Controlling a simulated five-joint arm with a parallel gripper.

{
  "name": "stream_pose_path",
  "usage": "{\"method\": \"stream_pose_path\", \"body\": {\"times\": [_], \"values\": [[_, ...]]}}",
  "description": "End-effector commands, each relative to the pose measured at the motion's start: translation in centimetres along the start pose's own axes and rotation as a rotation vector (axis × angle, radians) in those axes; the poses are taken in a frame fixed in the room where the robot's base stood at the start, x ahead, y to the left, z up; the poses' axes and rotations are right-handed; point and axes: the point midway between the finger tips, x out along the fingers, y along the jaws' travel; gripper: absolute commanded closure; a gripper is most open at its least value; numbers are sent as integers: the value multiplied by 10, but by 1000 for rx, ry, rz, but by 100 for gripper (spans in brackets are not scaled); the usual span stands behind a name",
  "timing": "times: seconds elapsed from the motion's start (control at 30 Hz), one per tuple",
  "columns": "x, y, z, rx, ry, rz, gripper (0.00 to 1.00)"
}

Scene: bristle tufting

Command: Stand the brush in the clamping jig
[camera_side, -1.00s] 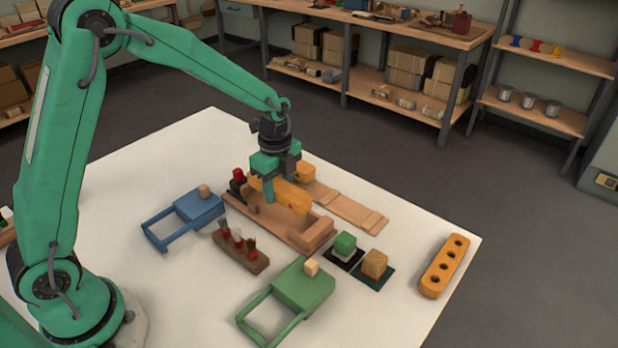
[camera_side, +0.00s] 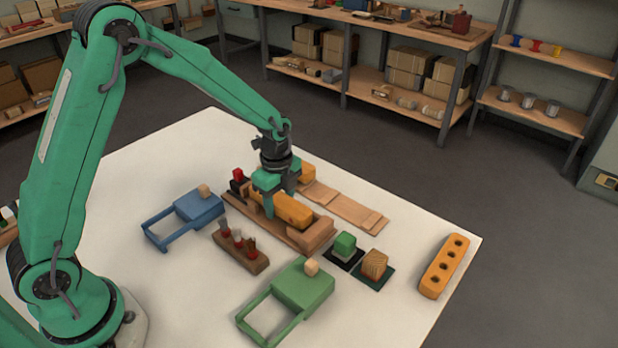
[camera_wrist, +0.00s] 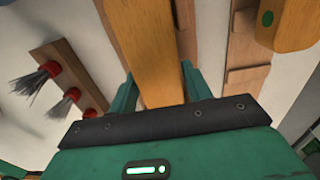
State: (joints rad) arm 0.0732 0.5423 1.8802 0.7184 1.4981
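The brush, a long orange wooden block (camera_side: 294,211), lies lengthwise between the walls of the clamping jig. The jig is a brown wooden trough (camera_side: 320,234) with a red-topped clamp (camera_side: 238,177) at its far left end. My gripper (camera_side: 279,203) points down over the jig with its fingers on both sides of the block. The wrist view shows the block (camera_wrist: 150,50) running between the fingers, which appear to grip it. The block's underside and any bristles are hidden, so I cannot tell whether it touches the jig floor.
A stepped wooden board (camera_side: 345,207) and another orange block (camera_side: 303,172) lie behind the jig. A blue frame (camera_side: 198,207), a brush-tuft rack (camera_side: 240,252) and a green frame (camera_side: 303,288) are in front. An orange holed bar (camera_side: 444,266) is at right.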

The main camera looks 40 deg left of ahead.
Motion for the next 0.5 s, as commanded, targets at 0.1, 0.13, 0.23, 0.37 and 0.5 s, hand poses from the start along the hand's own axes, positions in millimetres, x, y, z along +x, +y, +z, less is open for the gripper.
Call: {"method": "stream_pose_path", "body": {"times": [0.1,0.13,0.23,0.37,0.5], "values": [[0,0,0,0,0,0,37],[0,0,0,0,0,0,37],[0,0,0,0,0,1,37],[-1,0,0,0,0,0,37],[-4,0,0,0,0,0,37]]}}
